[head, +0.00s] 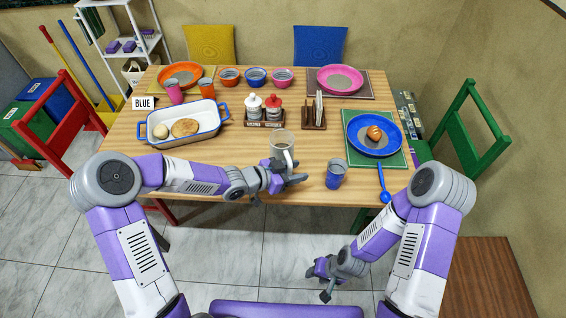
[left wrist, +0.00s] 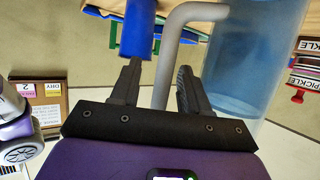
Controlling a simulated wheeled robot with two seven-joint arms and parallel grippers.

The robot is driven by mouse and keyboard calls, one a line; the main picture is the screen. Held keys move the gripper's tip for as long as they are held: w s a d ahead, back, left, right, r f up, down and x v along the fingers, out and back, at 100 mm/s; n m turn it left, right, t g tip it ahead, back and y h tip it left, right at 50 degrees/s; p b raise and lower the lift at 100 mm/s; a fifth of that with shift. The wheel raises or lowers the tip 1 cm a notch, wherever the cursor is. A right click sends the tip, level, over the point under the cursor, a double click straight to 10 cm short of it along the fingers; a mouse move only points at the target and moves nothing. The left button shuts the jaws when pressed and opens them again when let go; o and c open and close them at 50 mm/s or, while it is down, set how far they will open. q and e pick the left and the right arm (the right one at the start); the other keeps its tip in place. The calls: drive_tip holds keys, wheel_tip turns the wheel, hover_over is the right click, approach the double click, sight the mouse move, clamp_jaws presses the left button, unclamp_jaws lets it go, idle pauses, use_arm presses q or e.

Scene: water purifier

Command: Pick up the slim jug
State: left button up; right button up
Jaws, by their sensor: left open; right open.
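The slim jug (head: 283,141) is a clear, upright vessel with a pale handle, near the front edge of the wooden table. My left gripper (head: 293,178) is at its near side and partly overlaps its lower part. In the left wrist view the jug's bluish clear body (left wrist: 262,60) is at the right, beyond one finger. Its grey handle (left wrist: 166,58) runs between the two open fingers of my left gripper (left wrist: 158,78); I cannot tell whether they touch. My right gripper (head: 323,280) is open and empty, low in front of the table.
A blue cup (head: 335,175) stands just right of the jug. A blue spoon (head: 383,184) lies near the right front edge. A condiment rack (head: 264,121) and napkin holder (head: 314,115) stand behind the jug. A white baking dish (head: 207,117) is at the left.

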use_arm(q)
drive_tip(key=shift+c, duration=0.4)
clamp_jaws()
drive_tip(key=shift+r, duration=0.1)
idle(0.8)
